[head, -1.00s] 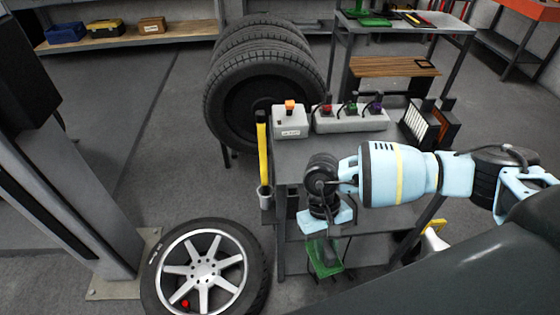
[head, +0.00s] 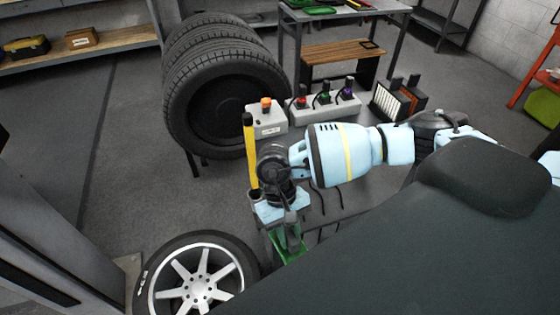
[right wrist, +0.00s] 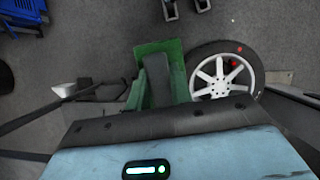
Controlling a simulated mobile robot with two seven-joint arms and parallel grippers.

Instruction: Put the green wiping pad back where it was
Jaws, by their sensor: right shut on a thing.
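The green wiping pad (head: 290,246) hangs below my right gripper (head: 290,230) at the front left side of the grey cart. My right gripper is shut on it, and the fingers hide part of it. In the right wrist view the pad (right wrist: 176,72) shows behind a dark finger (right wrist: 157,80), with the floor and a wheel beyond it. My left gripper is not in view. The place where the pad was before cannot be told from these frames.
The cart carries a grey box with an orange knob (head: 267,117), a socket strip (head: 325,103) and a yellow-handled tool (head: 250,150) at its left edge. A wheel (head: 197,280) lies on the floor at front left. Stacked tires (head: 222,100) stand behind.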

